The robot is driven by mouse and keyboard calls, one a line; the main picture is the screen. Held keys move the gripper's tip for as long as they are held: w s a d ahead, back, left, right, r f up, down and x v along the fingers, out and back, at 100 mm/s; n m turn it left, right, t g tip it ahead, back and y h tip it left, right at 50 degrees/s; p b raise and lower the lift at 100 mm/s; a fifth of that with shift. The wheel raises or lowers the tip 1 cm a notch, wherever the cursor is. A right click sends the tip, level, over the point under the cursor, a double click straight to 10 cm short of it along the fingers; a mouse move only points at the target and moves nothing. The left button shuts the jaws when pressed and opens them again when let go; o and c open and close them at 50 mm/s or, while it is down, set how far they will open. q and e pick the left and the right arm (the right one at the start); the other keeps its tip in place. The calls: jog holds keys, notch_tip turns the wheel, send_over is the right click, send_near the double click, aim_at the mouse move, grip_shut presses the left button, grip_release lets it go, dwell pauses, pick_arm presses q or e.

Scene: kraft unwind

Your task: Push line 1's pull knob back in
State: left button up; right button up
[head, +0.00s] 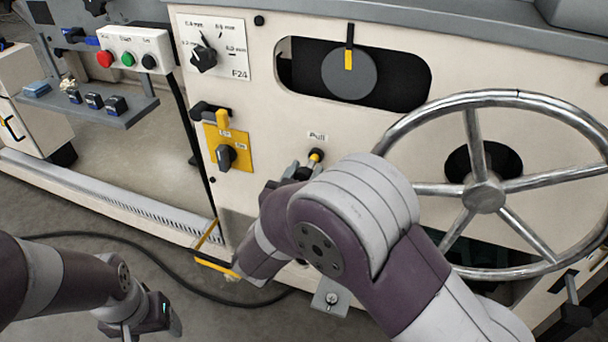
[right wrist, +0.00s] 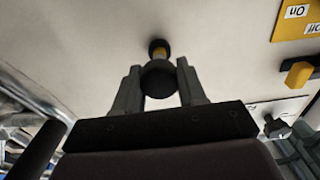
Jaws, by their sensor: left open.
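A pull knob (right wrist: 159,83) with a dark round head and a yellow band on its stem stands out from the cream panel. In the head view its yellow band (head: 315,156) shows under the "Pull" label, partly hidden by my right arm. My right gripper (right wrist: 159,66) has one finger on each side of the knob head, very close to it. I cannot tell whether the fingers press on it. In the head view the right gripper (head: 305,168) is mostly hidden. My left gripper (head: 150,316) is open and empty, low at the left. No line number is readable.
A large metal handwheel (head: 484,196) stands to the right of the knob. A yellow plate with a rotary switch (head: 226,155) and a dial (head: 204,58) are to the left. A button box (head: 130,50) is further left. A dark cable (head: 150,258) lies on the floor.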

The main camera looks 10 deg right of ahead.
aim_at(310, 165)
jog(key=shift+r, duration=0.1)
grip_shut()
jog(key=p+x, duration=0.1)
jog(key=x, duration=0.2)
jog(key=shift+w, duration=0.1)
jog(key=o, duration=1.1)
grip_release()
jog(key=shift+w+d, duration=0.1)
